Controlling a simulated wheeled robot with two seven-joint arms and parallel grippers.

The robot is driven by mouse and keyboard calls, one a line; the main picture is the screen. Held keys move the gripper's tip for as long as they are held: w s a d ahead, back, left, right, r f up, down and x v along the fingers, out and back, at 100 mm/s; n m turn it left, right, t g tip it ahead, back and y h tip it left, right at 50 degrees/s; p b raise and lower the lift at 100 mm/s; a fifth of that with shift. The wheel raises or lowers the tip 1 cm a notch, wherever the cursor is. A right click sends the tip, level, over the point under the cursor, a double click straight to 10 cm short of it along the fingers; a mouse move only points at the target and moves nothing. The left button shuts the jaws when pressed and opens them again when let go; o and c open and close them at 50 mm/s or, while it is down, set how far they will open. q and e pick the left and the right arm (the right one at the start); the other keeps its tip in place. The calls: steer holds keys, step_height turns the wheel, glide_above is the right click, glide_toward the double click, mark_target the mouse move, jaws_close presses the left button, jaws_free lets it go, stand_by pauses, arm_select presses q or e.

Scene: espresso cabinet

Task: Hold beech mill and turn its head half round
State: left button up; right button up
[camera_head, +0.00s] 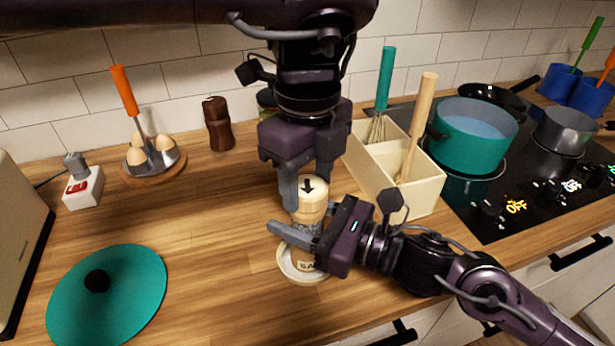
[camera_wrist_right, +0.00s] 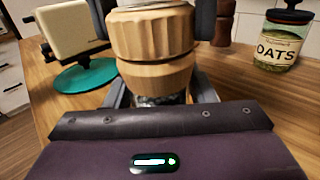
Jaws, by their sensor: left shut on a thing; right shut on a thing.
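The beech mill (camera_head: 310,205) stands upright on a round cream coaster (camera_head: 287,271). Its pale ribbed head has a black arrow on top pointing toward the front edge. A partly hidden label shows low on its body. My left gripper (camera_head: 307,183) comes down from above, shut on the mill's head, a finger on each side. My right gripper (camera_head: 306,232) comes in from the right, shut around the mill's body below the head. In the right wrist view the head (camera_wrist_right: 152,48) fills the upper middle and hides most of the body.
A dark brown mill (camera_head: 218,124) and an egg stand (camera_head: 150,160) are behind. A cream utensil box (camera_head: 423,195) stands close right, beside the hob with a teal pot (camera_head: 473,138). A teal lid (camera_head: 125,290) lies front left. An oats jar (camera_wrist_right: 281,40) is behind.

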mark_target(308, 185)
arm_select(q)
steer(key=m, duration=1.1)
steer(key=shift+m, duration=1.9)
steer(key=o, duration=1)
step_height(308, 185, up, 12)
steer(key=shift+r, duration=0.1)
